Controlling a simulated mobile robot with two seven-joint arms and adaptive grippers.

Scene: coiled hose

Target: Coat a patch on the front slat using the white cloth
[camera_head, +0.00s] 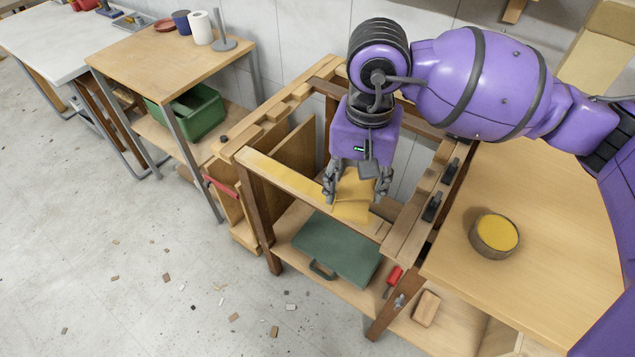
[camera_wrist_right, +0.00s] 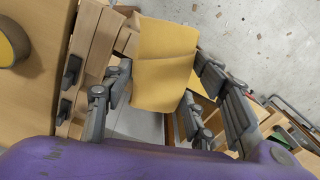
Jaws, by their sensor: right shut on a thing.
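The cloth (camera_head: 352,203) looks yellow-ochre rather than white. My right gripper (camera_head: 355,186) is shut on it, with fingers on both sides, and the cloth hangs down over the front slat. The front slat (camera_head: 283,175) is the long strip along the near top edge of the wooden bench frame. Its stretch left of the cloth looks yellowish; part of the slat is hidden behind the cloth. In the right wrist view the cloth (camera_wrist_right: 165,62) spreads between the fingers. I cannot tell whether it presses on the slat. My left gripper is not in view.
A round bowl of yellow substance (camera_head: 494,236) stands on the wooden tabletop (camera_head: 545,215) at the right. A green case (camera_head: 325,248) and a red-handled tool (camera_head: 393,277) lie on the lower shelf. Black clamps (camera_head: 432,207) sit on the frame's right rail.

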